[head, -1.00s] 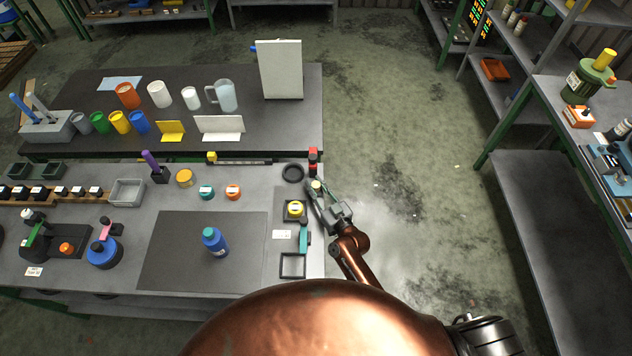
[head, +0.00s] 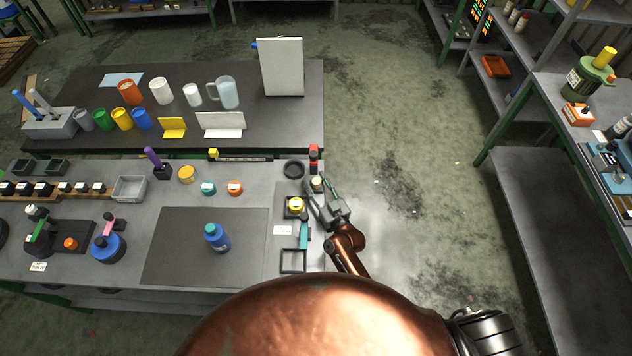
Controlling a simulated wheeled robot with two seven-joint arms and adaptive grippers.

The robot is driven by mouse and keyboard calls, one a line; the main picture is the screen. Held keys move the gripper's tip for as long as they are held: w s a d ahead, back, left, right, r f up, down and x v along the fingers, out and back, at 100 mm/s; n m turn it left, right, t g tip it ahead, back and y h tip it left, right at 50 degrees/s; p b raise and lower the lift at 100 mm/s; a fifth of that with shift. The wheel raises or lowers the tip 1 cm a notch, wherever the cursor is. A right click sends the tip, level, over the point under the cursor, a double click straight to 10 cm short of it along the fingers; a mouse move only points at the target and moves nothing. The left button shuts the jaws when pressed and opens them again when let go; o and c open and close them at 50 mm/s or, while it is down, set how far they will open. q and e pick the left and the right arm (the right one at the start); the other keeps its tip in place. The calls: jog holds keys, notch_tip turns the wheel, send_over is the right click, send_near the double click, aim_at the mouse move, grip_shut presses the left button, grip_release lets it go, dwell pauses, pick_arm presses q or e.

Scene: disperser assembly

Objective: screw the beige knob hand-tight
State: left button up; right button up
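A small beige knob (head: 317,182) sits near the right edge of the grey workbench, just in front of a red block. My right gripper (head: 318,186) is at it, with one finger to the left of the knob and the other to the right. The fingers are spread, and a gap shows between the right finger and the knob. What the knob sits on is mostly hidden by the fingers. My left gripper is not in view.

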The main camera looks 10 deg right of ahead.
jog(key=v, duration=1.2)
jog(key=shift+d, duration=0.1)
